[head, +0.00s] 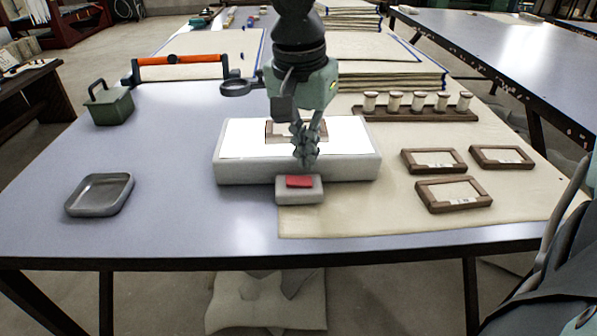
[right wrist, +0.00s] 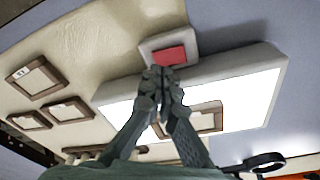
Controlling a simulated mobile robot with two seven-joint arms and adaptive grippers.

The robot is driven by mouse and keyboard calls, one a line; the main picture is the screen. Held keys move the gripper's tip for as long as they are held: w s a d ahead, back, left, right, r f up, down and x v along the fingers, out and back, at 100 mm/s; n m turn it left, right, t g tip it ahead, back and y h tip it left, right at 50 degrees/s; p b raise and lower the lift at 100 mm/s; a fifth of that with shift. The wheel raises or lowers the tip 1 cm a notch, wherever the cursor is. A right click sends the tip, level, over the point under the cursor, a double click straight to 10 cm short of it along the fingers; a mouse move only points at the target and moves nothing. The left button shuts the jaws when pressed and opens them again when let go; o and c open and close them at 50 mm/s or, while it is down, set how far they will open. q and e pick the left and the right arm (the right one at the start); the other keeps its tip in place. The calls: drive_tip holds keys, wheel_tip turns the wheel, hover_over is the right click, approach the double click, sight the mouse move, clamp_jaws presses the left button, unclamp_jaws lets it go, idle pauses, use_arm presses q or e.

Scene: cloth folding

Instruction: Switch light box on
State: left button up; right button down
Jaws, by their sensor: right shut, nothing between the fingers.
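The light box (head: 250,172) is a pale slab with a bright white top, at the middle of the table. Its small switch box (head: 288,196) sits at its front edge, with a red button (head: 299,182) on top. In the right wrist view the red button (right wrist: 169,56) shows just beyond my fingertips. My right gripper (head: 305,164) is shut and empty, pointing down over the front of the light box, just behind the button. Whether the fingertips touch the button, I cannot tell. My left gripper is not in view.
A wooden frame (head: 273,139) lies on the light box, partly hidden by my gripper. Several similar frames (head: 454,194) lie to the right, before a rack of spools (head: 417,112). A grey tray (head: 100,194) and a green box (head: 109,107) stand left.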

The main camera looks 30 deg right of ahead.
sight(306, 181)
wheel_tip(306, 181, up, 4)
drive_tip(key=shift+r+p, duration=0.1)
drive_tip(key=shift+p, duration=0.9)
